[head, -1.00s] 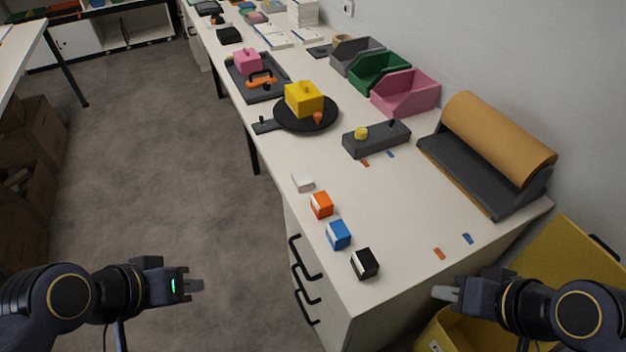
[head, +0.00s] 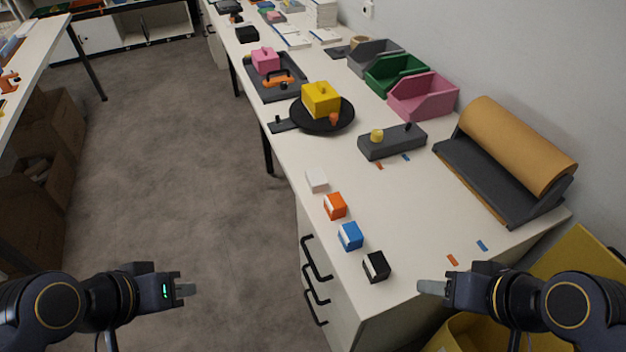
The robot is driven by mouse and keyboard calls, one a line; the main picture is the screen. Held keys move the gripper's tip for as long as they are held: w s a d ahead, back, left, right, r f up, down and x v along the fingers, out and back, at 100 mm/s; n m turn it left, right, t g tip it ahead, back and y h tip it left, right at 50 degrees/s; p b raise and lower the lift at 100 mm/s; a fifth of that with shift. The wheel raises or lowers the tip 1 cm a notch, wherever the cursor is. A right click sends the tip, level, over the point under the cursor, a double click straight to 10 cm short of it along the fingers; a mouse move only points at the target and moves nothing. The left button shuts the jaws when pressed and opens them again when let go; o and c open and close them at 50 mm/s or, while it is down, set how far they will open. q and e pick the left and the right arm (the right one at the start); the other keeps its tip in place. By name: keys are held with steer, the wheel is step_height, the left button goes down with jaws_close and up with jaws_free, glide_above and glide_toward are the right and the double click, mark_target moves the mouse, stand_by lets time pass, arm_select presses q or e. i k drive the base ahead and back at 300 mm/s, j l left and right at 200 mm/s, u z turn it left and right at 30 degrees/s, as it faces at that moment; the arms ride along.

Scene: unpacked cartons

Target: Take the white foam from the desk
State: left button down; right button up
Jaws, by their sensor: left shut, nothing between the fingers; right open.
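A small white block (head: 317,180), which looks like the white foam, sits on the desk (head: 415,210) near its left edge, behind an orange block (head: 335,206). My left gripper (head: 190,289) is shut and empty, over the floor to the left of the desk and well apart from the block. My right gripper (head: 424,287) is open and empty at the desk's near end, to the right of the black block (head: 376,267). Nothing hides the white block.
A blue block (head: 350,236) stands between the orange and black ones. A black round pan (head: 340,121) with a yellow block, a grey device (head: 392,142), colored bins (head: 424,97) and a brown roll (head: 517,145) stand farther back. A yellow container (head: 580,262) is at the lower right.

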mark_target(317, 181)
steer(key=i+j+u, duration=0.6)
steer(key=i+j, duration=0.1)
steer(key=j, duration=0.05)
